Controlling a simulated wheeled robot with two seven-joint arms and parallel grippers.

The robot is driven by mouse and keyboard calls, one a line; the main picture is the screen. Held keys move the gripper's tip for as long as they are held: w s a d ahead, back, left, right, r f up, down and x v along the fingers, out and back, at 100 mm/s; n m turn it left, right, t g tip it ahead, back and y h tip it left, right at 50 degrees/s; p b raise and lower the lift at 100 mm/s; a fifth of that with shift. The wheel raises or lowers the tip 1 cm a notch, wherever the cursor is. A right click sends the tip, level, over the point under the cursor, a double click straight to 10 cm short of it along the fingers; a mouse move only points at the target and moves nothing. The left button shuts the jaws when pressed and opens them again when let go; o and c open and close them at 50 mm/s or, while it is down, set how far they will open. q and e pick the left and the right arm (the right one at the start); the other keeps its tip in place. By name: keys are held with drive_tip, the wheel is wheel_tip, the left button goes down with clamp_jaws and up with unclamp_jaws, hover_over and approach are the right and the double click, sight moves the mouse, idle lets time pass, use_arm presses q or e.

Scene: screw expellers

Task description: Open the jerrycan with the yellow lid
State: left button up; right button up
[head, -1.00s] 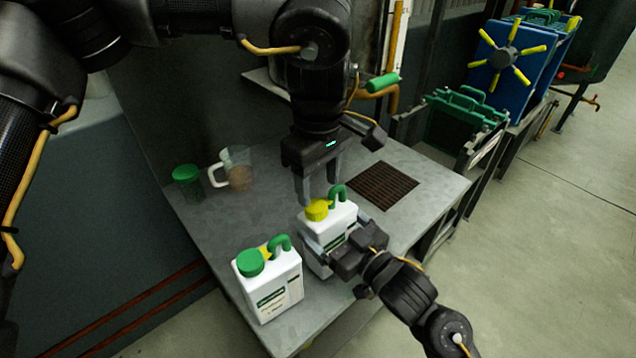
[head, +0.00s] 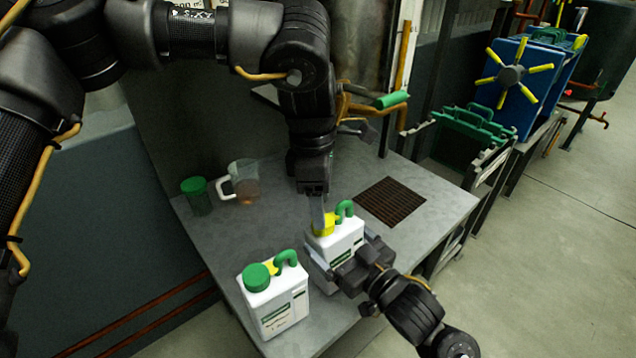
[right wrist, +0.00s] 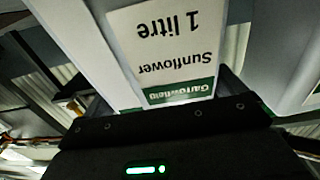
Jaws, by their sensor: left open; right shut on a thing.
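The white jerrycan with the yellow lid (head: 345,238) stands upright on the grey table, with a green curved handle. My right gripper (head: 345,257) is shut on its body from the near right side. In the right wrist view, the jerrycan's label (right wrist: 168,55) reads "Sunflower 1 litre" upside down. My left gripper (head: 321,216) points down at the yellow lid (head: 324,229), its jaws open. The fingers overlap the lid in the head view, and I cannot tell whether they touch it.
A second white jerrycan with a green lid (head: 275,300) stands to the left, near the table edge. A green-lidded jar (head: 197,196) and a clear jug (head: 243,183) are at the back left. A brown grate (head: 391,201) lies at the right of the grey table (head: 222,235).

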use_arm(q)
drive_tip(key=shift+s+d+f, duration=0.1)
drive_tip(key=shift+f, duration=0.85)
drive_tip(key=shift+s+d+f, duration=0.1)
drive_tip(key=shift+f, duration=0.8)
use_arm(e)
drive_tip(key=shift+w+f, duration=0.1)
drive_tip(key=shift+f, duration=0.25)
